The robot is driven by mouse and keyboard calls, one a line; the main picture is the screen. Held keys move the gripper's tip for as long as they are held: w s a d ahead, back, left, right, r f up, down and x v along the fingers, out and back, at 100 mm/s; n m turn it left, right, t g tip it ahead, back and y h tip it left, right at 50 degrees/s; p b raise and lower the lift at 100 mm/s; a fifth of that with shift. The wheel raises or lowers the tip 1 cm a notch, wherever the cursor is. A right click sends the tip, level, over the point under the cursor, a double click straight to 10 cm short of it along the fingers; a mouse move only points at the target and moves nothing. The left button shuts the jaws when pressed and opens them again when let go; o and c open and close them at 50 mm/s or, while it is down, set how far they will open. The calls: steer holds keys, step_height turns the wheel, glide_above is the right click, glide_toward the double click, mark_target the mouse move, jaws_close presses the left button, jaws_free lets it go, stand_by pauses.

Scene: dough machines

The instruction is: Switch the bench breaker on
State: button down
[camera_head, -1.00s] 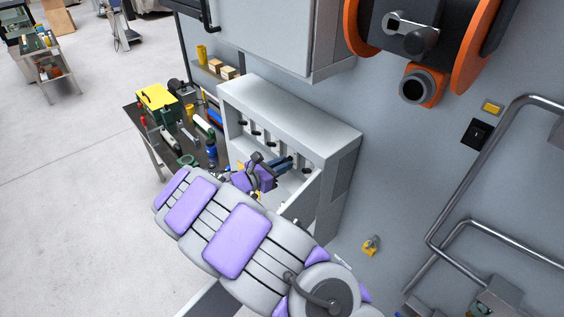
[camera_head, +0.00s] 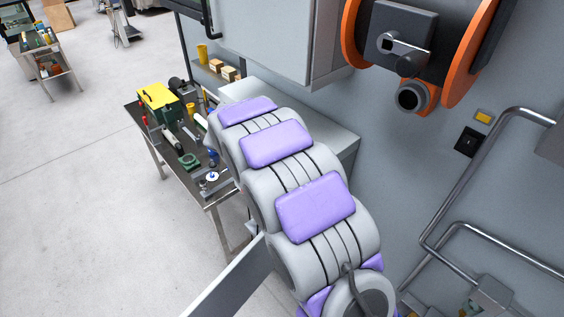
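The grey breaker cabinet (camera_head: 328,128) stands against the wall in the middle of the view. Only its top and part of its right side show. My arm lies across its front and hides the row of switches. Its grey door (camera_head: 232,283) appears swung open at the lower middle, partly behind my arm. My gripper is hidden behind my own arm, so I cannot see its fingers or whether it touches a switch.
A dark workbench (camera_head: 214,190) with tools and a green-and-yellow box (camera_head: 158,98) stands left of the cabinet. A large grey wall cabinet (camera_head: 275,40) hangs above. An orange reel (camera_head: 455,75) is at upper right, with metal pipes (camera_head: 468,187) below.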

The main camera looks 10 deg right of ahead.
steer(key=shift+r, duration=0.1)
stand_by(0.4)
steer(key=c, duration=1.5)
jaws_free()
steer(key=o, duration=0.4)
steer(key=shift+w+a, duration=0.1)
steer(key=shift+w, duration=0.15)
steer(key=shift+s, duration=0.15)
steer(key=b+v, duration=0.2)
steer(key=v, duration=1.5)
steer(key=shift+r, duration=0.2)
